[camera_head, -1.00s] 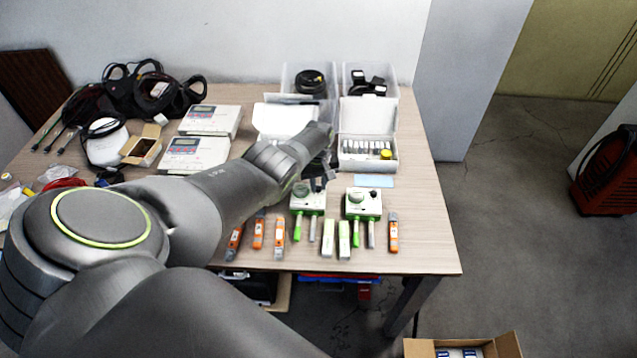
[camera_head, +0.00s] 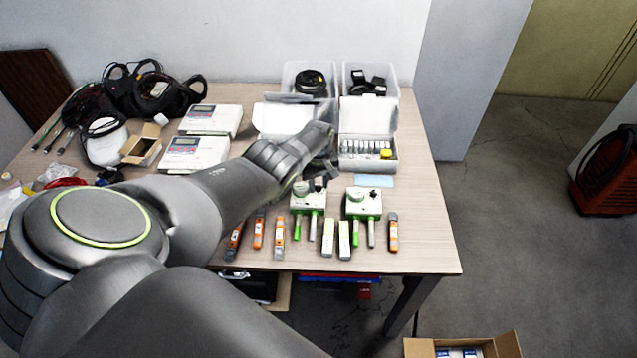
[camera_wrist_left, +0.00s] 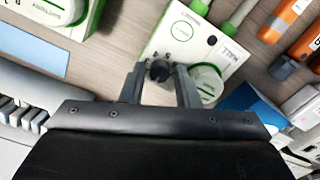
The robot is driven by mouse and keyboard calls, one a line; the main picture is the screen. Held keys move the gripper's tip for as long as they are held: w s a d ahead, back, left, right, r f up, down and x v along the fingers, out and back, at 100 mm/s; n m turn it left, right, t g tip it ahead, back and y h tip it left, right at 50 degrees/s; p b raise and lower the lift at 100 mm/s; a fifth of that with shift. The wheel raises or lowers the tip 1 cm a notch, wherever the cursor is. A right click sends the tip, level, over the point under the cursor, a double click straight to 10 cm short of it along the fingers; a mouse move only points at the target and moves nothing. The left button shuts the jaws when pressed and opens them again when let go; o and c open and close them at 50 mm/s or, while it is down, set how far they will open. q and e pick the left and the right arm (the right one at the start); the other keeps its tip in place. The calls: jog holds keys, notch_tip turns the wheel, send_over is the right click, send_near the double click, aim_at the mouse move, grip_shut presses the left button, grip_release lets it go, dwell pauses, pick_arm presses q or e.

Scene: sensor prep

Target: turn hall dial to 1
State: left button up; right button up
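The hall box (camera_head: 307,202) is the left of two white and green boxes on the table. In the left wrist view it carries a HALL label (camera_wrist_left: 228,54), a small black dial knob (camera_wrist_left: 159,70) and a round white and green part (camera_wrist_left: 207,82). My left gripper (camera_wrist_left: 160,72) is over this box, its two fingers either side of the black knob with a narrow gap showing. In the head view my left gripper (camera_head: 318,184) is small and dark above the box's back edge. My right gripper is out of view.
A second white and green box (camera_head: 363,203) stands just to the right. Orange testers (camera_head: 258,233) and white blocks (camera_head: 344,234) lie in front. An open white case (camera_head: 368,150) and a light blue card (camera_head: 374,181) are behind to the right.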

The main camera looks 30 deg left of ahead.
pick_arm(q)
jog(key=shift+r, duration=0.1)
notch_tip(320, 180, up, 9)
jog(key=p, duration=0.6)
notch_tip(320, 180, up, 8)
send_over(318, 187)
jog(key=shift+w+r, duration=0.1)
dwell(0.4)
